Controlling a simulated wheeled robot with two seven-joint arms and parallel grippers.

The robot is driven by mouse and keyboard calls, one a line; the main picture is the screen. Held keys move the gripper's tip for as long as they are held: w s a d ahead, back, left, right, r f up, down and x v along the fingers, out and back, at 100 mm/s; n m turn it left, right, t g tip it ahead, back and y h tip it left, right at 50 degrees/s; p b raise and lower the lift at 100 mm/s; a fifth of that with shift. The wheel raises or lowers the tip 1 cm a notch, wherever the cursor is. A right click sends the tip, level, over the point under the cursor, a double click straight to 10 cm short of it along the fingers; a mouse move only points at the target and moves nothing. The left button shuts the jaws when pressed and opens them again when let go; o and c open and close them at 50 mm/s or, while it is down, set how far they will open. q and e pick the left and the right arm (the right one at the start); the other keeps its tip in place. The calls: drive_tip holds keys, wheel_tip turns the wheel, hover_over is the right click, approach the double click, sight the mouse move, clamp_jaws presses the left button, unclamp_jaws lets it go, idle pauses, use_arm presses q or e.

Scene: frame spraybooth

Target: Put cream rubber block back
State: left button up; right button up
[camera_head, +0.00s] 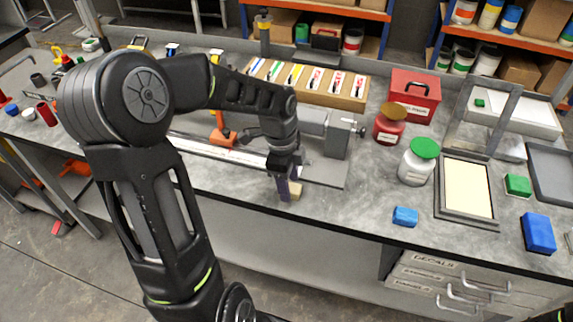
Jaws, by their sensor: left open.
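The cream rubber block (295,192) sits on the grey bench top near its front edge, left of the middle of the view. My left gripper (288,188) points down right at the block, with its jaws open. The gripper hides part of the block, and I cannot tell whether a finger touches it. My right gripper is not in view.
A metal fixture (338,140) stands just behind the gripper. A wooden rack (345,103) of labelled items is at the back. A green-lidded jar (418,165), blue block (405,216) and framed screen (466,190) lie to the right. Bare bench lies between block and jar.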

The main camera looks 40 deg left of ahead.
use_arm(q)
wheel_tip(320, 180, up, 12)
drive_tip(key=a, duration=0.1)
drive_tip(key=shift+s+a+f+b, duration=0.15)
drive_tip(key=shift+s+f+b, duration=0.1)
drive_tip(key=shift+b, duration=0.15)
idle(0.6)
